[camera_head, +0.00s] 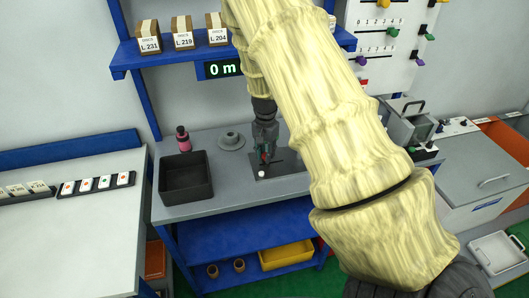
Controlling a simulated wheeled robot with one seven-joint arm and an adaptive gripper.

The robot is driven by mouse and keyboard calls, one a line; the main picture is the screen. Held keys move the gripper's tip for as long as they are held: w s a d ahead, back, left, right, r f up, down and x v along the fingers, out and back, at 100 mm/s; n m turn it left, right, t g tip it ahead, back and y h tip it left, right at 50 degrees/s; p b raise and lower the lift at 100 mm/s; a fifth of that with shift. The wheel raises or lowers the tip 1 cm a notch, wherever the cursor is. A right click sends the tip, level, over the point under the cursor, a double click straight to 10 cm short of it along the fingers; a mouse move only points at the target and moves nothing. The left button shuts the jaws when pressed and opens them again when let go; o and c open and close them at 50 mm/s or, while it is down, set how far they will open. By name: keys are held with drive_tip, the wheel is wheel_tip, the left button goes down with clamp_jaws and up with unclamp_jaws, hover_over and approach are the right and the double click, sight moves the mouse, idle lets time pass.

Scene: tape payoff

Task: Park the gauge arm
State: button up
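My gripper (265,145) points down over a dark plate (285,172) on the grey workbench (225,187). My own arm in its pale yellow cover crosses the middle of the view and hides part of the bench to the right. Small red and green parts show at the fingertips, too small to name. A small white round piece (262,176) is at the front left of the plate. I cannot make out clearly which part is the gauge arm. Whether the fingers are open or shut, or touching anything, is not clear.
A black open bin (186,190), a pink-and-black bottle (183,139) and a grey flanged disc (231,140) stand left of the plate. A blue shelf (128,56) holds labelled boxes above a display (223,69) reading "0 m". A grey machine (408,124) stands right.

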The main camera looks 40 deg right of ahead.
drive_tip(key=shift+o, duration=0.5)
drive_tip(key=shift+w+a, duration=0.15)
drive_tip(key=shift+a, duration=0.15)
drive_tip(key=shift+d, duration=0.15)
drive_tip(key=shift+r, duration=0.1)
wheel_tip(320, 180, up, 12)
drive_tip(key=shift+f, duration=0.2)
idle(0.4)
